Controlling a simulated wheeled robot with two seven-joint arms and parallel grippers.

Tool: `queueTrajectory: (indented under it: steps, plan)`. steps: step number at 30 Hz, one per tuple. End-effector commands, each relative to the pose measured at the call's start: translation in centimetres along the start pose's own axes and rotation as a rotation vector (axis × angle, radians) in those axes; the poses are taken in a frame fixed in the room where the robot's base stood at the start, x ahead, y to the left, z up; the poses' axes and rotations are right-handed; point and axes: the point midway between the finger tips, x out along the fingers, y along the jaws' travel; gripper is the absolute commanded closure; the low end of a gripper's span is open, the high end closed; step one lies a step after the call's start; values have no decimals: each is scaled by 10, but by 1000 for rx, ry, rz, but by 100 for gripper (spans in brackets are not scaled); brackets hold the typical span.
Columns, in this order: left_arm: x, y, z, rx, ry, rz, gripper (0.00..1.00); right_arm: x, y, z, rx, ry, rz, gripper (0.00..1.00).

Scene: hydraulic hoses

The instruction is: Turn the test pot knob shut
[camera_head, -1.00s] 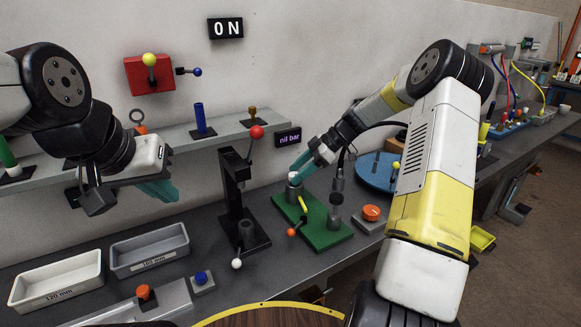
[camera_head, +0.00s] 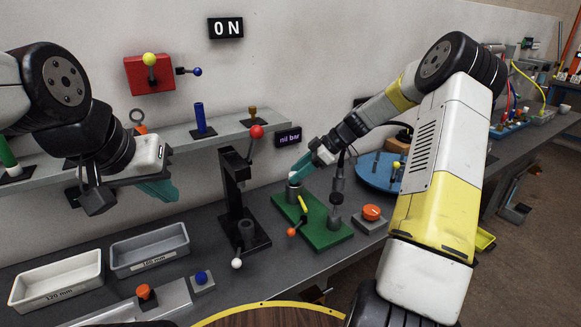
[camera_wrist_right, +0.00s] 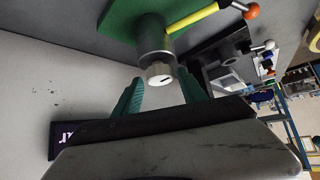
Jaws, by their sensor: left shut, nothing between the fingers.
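The test pot (camera_head: 293,192) is a grey metal cylinder standing on a green plate (camera_head: 325,239). Its pale knob (camera_wrist_right: 160,75) with a dark slot faces my right wrist camera, and the pot body (camera_wrist_right: 153,36) shows behind it. My right gripper (camera_head: 299,166) is just above the pot in the head view. In the right wrist view its teal fingers (camera_wrist_right: 160,94) are open, one on each side of the knob's line, with the knob around tip level. Contact cannot be told. My left gripper (camera_head: 162,190) is shut and empty, raised over the bench at the left.
A yellow lever (camera_head: 303,206) with an orange ball sits beside the pot. A black hand-pump stand (camera_head: 236,195) with a red-ball lever stands to the left. An orange button (camera_head: 371,213) and a blue disc (camera_head: 377,172) lie to the right. A display (camera_head: 289,139) reads "nil bar".

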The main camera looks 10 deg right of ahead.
Motion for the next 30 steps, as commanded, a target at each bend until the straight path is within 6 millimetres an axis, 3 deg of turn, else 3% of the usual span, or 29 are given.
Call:
queueTrajectory:
  steps: [11, 24, 30]
  plan:
    - [0, 0, 0, 0, 0, 0, 100, -2, 0, 0, -1, 0, 0, 43]
    - [0, 0, 0, 0, 0, 0, 100, -67, 1, 0, 0, 0, 2, 43]
    - [0, 0, 0, 0, 0, 0, 100, -78, 0, 0, -1, 0, -1, 43]
